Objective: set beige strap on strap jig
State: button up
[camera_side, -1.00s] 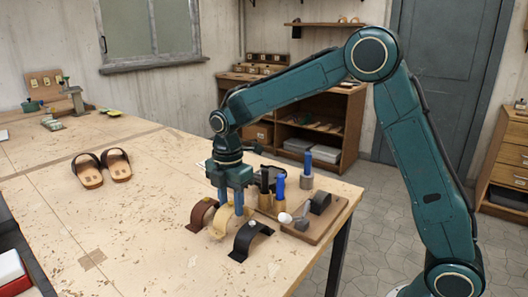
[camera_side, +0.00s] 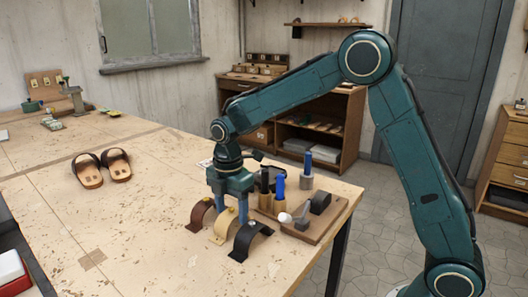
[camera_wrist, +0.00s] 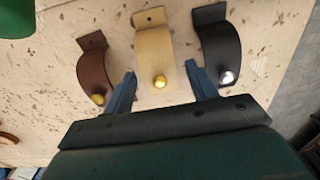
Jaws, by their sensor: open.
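The beige strap (camera_side: 226,226) is an arched band with a brass stud, standing on the table between a brown strap (camera_side: 202,215) and a black strap (camera_side: 249,240). My gripper (camera_side: 230,208) is open and empty, low over the beige strap. In the wrist view the beige strap (camera_wrist: 154,50) shows between the two blue fingertips (camera_wrist: 160,80), with its stud near them. I cannot tell whether the fingers touch it. A dark round-topped block (camera_side: 320,202) on the wooden board at the right may be the strap jig.
The wooden board (camera_side: 308,232) also holds blue- and black-handled tools (camera_side: 279,190) and a white-headed mallet (camera_side: 285,218), close to the right of my gripper. A pair of sandals (camera_side: 102,167) lies to the left.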

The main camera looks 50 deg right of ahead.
jog(key=shift+r, duration=0.15)
notch_tip(320, 180, up, 12)
dwell(0.7)
dwell(0.5)
jog(key=s+d+r+m+t, duration=0.1)
jog(key=s+r+m+t, duration=0.15)
jog(key=s+m, duration=0.4)
jog(key=s+d+r+m+t, duration=0.1)
jog(key=s+d+r+m, duration=0.15)
jog(key=s, duration=0.65)
jog(key=s+f+m+t, duration=0.2)
jog(key=s+f+m, duration=0.2)
jog(key=s+m, duration=0.5)
jog(key=s, duration=0.3)
jog(key=shift+s+d+f, duration=0.15)
jog(key=shift+s, duration=0.15)
jog(key=shift+o, duration=0.5)
